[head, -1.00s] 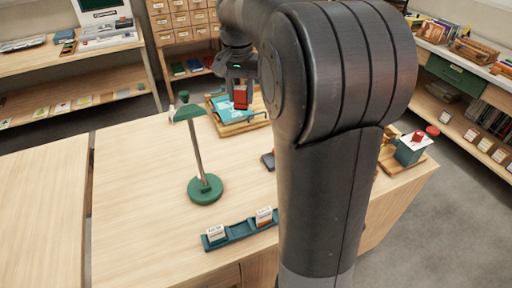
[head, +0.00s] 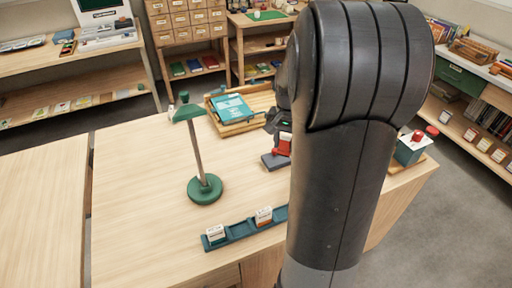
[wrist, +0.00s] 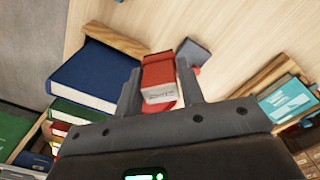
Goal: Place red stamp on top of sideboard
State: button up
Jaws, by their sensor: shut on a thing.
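The red stamp (wrist: 158,72) is a small block with a pale labelled face, held between the fingers of my gripper (wrist: 160,88) in the wrist view. In the head view the red stamp (head: 284,145) shows just left of my arm, with my gripper (head: 283,133) shut on it and partly hidden by the arm. It appears above the desk, close to a dark flat pad (head: 274,162). A wooden unit with a green drawer (head: 455,72) stands at the right; I cannot tell for sure whether it is the sideboard.
On the desk (head: 130,190) stand a green lamp (head: 204,188), a teal card holder (head: 232,236) and a wooden tray (head: 242,127) with a teal book. A blue book (wrist: 97,77) lies near my gripper in the wrist view. A grey-green box (head: 408,152) stands at the desk's right end.

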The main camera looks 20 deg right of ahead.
aim_at(282, 149)
jog(key=f, duration=0.4)
jog(key=shift+w+a+f, duration=0.1)
jog(key=shift+w+a, duration=0.15)
jog(key=w+a+f, duration=0.4)
jog(key=a, duration=0.1)
jog(key=w+a+f, duration=0.2)
jog(key=w+a, duration=0.1)
jog(key=shift+w+a+f, duration=0.1)
jog(key=shift+a+f, duration=0.1)
jog(key=shift+f, duration=2.1)
jog(key=shift+f, duration=0.1)
jog(key=o, duration=1)
